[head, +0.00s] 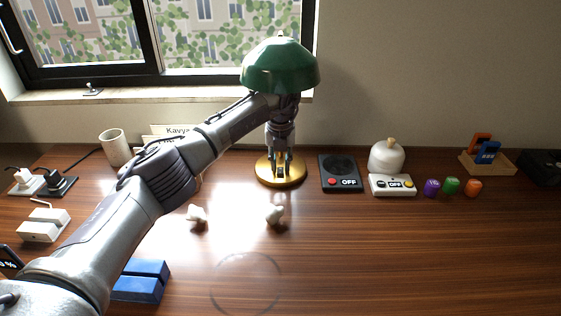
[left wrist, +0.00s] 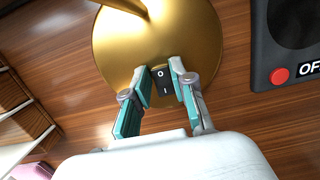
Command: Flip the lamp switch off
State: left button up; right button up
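The lamp has a green dome shade (head: 280,67) and a round gold base (head: 267,182), standing on the wooden desk near the window. In the left wrist view the gold base (left wrist: 190,25) fills the top, with a small black rocker switch (left wrist: 163,82) marked O and I near its edge. My left gripper (head: 280,164) reaches under the shade, pointing down over the base. In the left wrist view its teal-padded fingers (left wrist: 160,72) are apart, one on each side of the switch; I cannot tell whether they touch it. My right gripper is not in view.
Right of the base are a black device (head: 341,172) marked OFF and a white device (head: 392,184) marked OFF. A mug (head: 116,148) and a name sign (head: 178,131) stand behind my left arm. The front right desk is clear.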

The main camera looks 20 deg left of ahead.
pick_arm(q)
jog(key=shift+o, duration=1.3)
